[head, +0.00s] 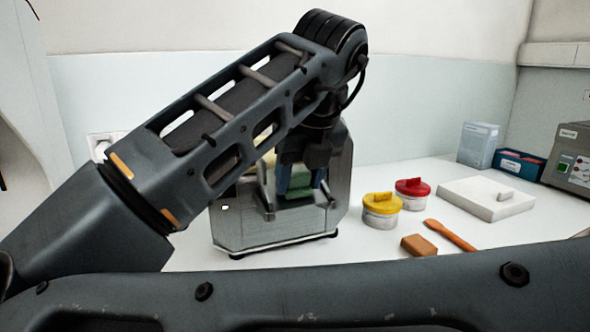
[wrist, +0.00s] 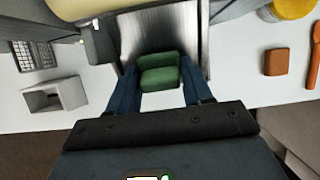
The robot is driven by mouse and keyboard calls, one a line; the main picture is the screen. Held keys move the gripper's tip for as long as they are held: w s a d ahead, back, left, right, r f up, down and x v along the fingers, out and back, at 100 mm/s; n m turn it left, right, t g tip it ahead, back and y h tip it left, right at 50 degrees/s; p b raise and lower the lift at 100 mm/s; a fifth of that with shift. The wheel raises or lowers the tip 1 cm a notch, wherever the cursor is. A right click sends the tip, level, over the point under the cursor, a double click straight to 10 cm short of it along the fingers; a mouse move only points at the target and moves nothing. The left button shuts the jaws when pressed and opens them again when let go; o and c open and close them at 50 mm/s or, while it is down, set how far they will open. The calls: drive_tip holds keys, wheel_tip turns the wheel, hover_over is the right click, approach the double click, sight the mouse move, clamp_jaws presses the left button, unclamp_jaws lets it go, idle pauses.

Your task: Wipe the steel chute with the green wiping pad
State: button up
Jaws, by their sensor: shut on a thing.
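The green wiping pad (wrist: 163,76) is held between the two fingers of my gripper (wrist: 161,88), which is shut on it. In the head view the pad (head: 298,190) shows between my gripper's fingers (head: 298,186), in front of the steel mill body. The steel chute (wrist: 160,32) lies just beyond the pad in the wrist view, a brushed metal strip with raised sides. The pad is over its near end; I cannot tell whether it touches the surface. My arm hides much of the mill and chute in the head view.
Right of the mill (head: 230,222) stand a yellow-lidded jar (head: 381,211) and a red-lidded jar (head: 411,193). A brown block (head: 419,245), an orange spatula (head: 450,235) and a white slab (head: 485,200) lie nearby. A grey open box (wrist: 55,95) sits left in the wrist view.

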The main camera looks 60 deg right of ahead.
drive_tip(key=shift+s+a+f, duration=0.15)
drive_tip(key=shift+s+a, duration=0.05)
drive_tip(key=shift+s, duration=0.1)
drive_tip(key=shift+w+d+r+p, duration=0.35)
drive_tip(key=shift+w+d, duration=0.2)
drive_tip(key=shift+w, duration=0.3)
drive_tip(key=shift+w+d+r+p, duration=0.25)
drive_tip(key=shift+w+d+r, duration=0.25)
drive_tip(key=shift+w, duration=0.35)
drive_tip(key=shift+s+a+f+b, duration=0.2)
drive_tip(key=shift+s+a+f, duration=0.15)
drive_tip(key=shift+s, duration=0.2)
drive_tip(key=shift+s+a+f+b, duration=0.2)
drive_tip(key=shift+s+a+f, duration=0.15)
drive_tip(key=shift+s, duration=0.25)
drive_tip(key=shift+s+a+f+b, duration=0.2)
drive_tip(key=shift+s+a+f, duration=0.15)
drive_tip(key=shift+s, duration=0.2)
wheel_tip(320, 180, up, 8)
drive_tip(key=s+p, duration=0.1)
drive_tip(key=p, duration=0.5)
drive_tip(key=shift+a+p, duration=0.3)
drive_tip(key=shift+a, duration=0.05)
